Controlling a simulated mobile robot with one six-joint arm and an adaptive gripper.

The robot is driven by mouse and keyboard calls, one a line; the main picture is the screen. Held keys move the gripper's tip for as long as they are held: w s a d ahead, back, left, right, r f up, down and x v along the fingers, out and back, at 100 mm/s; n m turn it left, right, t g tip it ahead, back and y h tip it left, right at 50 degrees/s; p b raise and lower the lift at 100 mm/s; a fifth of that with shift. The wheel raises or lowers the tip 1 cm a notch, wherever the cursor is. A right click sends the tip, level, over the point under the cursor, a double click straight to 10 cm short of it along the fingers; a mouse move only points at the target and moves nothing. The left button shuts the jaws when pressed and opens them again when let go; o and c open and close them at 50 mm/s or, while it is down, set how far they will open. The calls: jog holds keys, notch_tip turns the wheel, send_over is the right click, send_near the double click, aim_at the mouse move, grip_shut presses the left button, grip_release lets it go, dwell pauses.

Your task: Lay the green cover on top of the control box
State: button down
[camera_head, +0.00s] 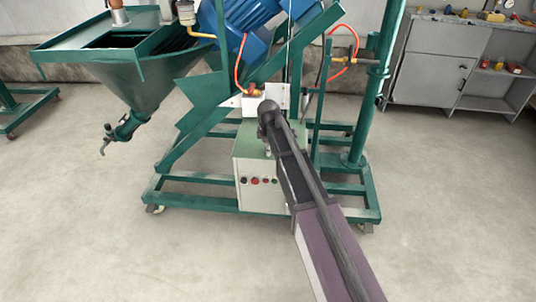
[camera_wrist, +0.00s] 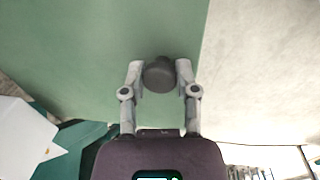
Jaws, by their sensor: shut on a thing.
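The control box (camera_head: 262,193) is a pale box with a row of buttons on its front, standing low in the green machine frame. The green cover (camera_head: 248,142) shows as a flat green surface at the top of the box, partly hidden by my arm. In the wrist view the cover (camera_wrist: 90,50) is a wide green plate with a dark round knob (camera_wrist: 159,76). My gripper (camera_wrist: 158,70) has its two fingers shut on this knob, one at each side. I cannot tell whether the cover touches the box or hangs slightly above it.
The green frame (camera_head: 180,203) on wheels surrounds the box, with a blue motor (camera_head: 235,25) above and an upright post (camera_head: 365,120) to the right. A green hopper (camera_head: 130,75) is at left. A grey cabinet (camera_head: 430,65) stands behind. The front floor is clear.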

jog(key=shift+w+a+f+b, duration=0.1)
jog(key=shift+w+f+b, duration=0.15)
jog(key=shift+f+b, duration=0.25)
jog(key=shift+w+f+b, duration=0.25)
jog(key=shift+f+b, duration=0.15)
jog(key=shift+f, duration=0.05)
jog(key=shift+f+b, duration=0.9)
jog(key=shift+c, duration=1.8)
grip_release()
jog(key=shift+r, duration=0.25)
jog(key=r+p, duration=0.3)
jog(key=p, duration=0.1)
jog(key=s+r+p, duration=0.1)
jog(key=r+p, duration=0.7)
jog(key=shift+s+r, duration=0.25)
